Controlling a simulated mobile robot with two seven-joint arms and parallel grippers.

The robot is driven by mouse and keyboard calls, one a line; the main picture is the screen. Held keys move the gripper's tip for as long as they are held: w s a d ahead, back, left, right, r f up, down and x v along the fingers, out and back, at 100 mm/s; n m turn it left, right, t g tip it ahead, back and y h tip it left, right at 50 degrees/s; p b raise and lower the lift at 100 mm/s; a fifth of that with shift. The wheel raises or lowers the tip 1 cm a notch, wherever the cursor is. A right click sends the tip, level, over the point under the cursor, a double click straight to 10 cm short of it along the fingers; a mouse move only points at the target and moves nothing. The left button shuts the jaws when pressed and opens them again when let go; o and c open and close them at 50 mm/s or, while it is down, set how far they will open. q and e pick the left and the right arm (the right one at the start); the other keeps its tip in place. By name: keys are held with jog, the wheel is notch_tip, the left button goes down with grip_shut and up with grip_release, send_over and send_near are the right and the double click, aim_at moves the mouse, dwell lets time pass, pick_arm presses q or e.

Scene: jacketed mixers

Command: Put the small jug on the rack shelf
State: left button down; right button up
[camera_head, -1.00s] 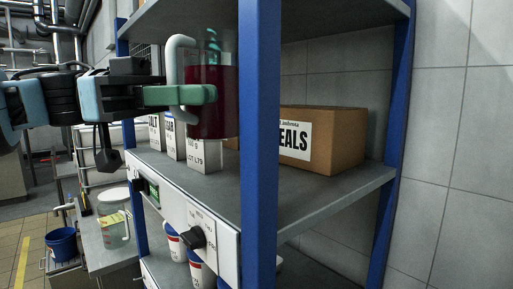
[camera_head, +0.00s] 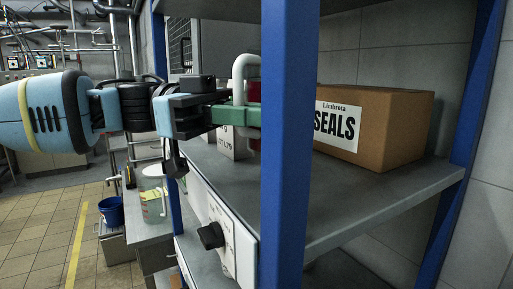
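My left gripper (camera_head: 238,115), with green fingers, reaches in from the left and is shut on the small jug. The jug's white handle (camera_head: 240,70) and a strip of its dark red contents (camera_head: 254,92) show. The rest of the jug is hidden behind the blue front post. The jug is upright over the rack shelf (camera_head: 350,195), near its front left part. The post hides whether its base touches the shelf. My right gripper is not in view.
A blue post (camera_head: 287,150) stands in front of the jug. A cardboard box marked SEALS (camera_head: 395,130) and white cartons (camera_head: 231,145) stand on the shelf. Bare shelf lies before the box. A clear jug (camera_head: 153,195) and a blue bucket (camera_head: 111,211) are at left.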

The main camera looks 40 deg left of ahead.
pick_arm(q)
jog(key=shift+f, duration=2.15)
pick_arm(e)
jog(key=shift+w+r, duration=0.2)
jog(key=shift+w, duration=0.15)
pick_arm(q)
jog(key=shift+f, duration=0.15)
jog(key=c, duration=1.5)
grip_release()
